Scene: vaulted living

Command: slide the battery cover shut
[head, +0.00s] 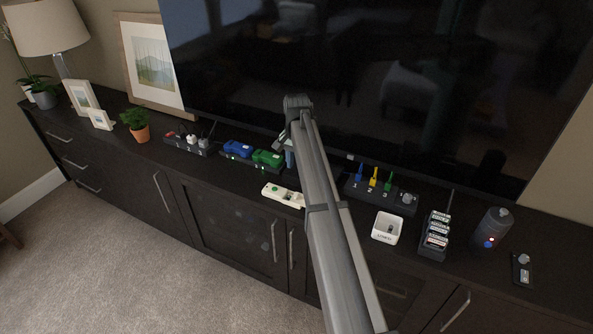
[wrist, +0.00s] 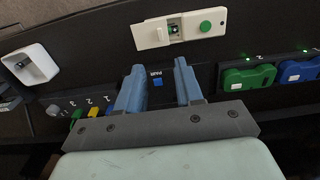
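A cream-white device (head: 271,191) with a green button lies near the front edge of the dark cabinet top. In the wrist view the device (wrist: 226,18) shows its round green button (wrist: 205,27) and a small dark opening beside it. A pale panel with a raised ridge (wrist: 158,32), apparently the battery cover, lies on the other side of this opening, which is uncovered. My gripper (wrist: 158,65) is open and empty, its two blue fingers apart and short of the device. In the head view my arm hides part of the device's right end.
Green (wrist: 249,78) and blue (wrist: 299,70) toy-like blocks sit in a dark holder. The TV screen (head: 400,80) rises behind.

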